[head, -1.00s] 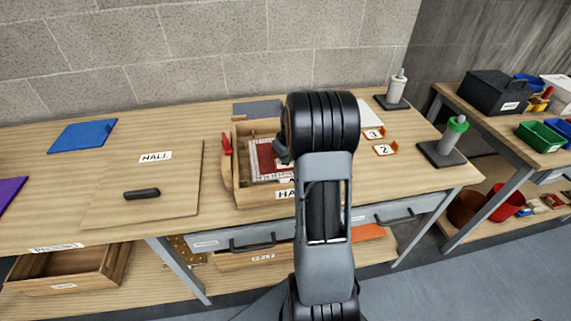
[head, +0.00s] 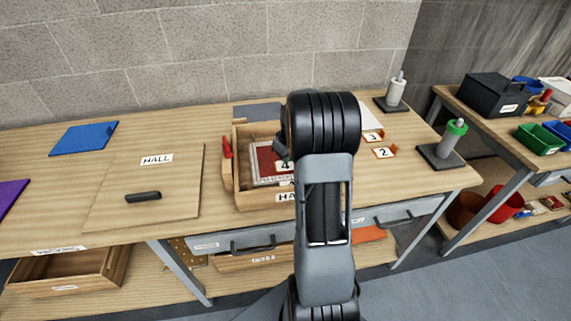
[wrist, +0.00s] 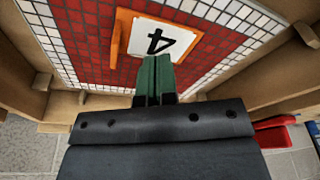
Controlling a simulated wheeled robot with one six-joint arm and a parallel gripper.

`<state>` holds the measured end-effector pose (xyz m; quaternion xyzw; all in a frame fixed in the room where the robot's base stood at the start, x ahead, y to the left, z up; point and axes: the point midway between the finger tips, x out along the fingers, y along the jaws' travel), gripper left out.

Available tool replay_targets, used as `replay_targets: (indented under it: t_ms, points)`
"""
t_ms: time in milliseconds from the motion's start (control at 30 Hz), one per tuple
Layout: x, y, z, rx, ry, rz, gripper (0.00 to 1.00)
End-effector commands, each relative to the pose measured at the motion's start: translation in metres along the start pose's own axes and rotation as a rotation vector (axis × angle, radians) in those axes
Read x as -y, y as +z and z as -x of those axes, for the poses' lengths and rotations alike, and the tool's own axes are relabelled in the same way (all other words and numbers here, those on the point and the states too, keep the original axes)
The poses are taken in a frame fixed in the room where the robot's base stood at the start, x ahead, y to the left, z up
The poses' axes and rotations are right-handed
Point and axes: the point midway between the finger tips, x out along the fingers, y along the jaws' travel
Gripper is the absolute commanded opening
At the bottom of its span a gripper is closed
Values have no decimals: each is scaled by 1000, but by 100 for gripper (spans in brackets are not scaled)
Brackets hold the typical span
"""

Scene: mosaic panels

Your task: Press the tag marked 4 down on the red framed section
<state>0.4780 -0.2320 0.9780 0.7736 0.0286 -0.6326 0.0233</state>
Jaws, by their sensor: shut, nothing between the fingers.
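The tag marked 4 (wrist: 160,41) is white with an orange edge on its left in the wrist view. It lies on the red framed section (wrist: 86,45), a red mosaic panel bordered with white tiles inside a wooden box. My gripper (wrist: 154,62) is shut and empty, with its green fingertips at the tag's edge; I cannot tell whether they touch it. In the head view the tag (head: 284,166) shows on the red panel (head: 264,158), partly hidden by my arm.
The wooden box (head: 236,180) has raised walls around the panel. Tags marked 3 (head: 373,137) and 2 (head: 384,153) lie to its right, near a green-capped bottle (head: 455,132). A board labelled HALL (head: 175,190) with a dark handle lies to its left.

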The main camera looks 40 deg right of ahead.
Motion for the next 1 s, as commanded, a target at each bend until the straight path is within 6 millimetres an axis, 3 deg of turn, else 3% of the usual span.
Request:
replay_targets:
  t_ms: [600,1000]
  points:
    - [0,-11,54,-1,1,0,0]
    - [0,-12,58,0,0,0,0]
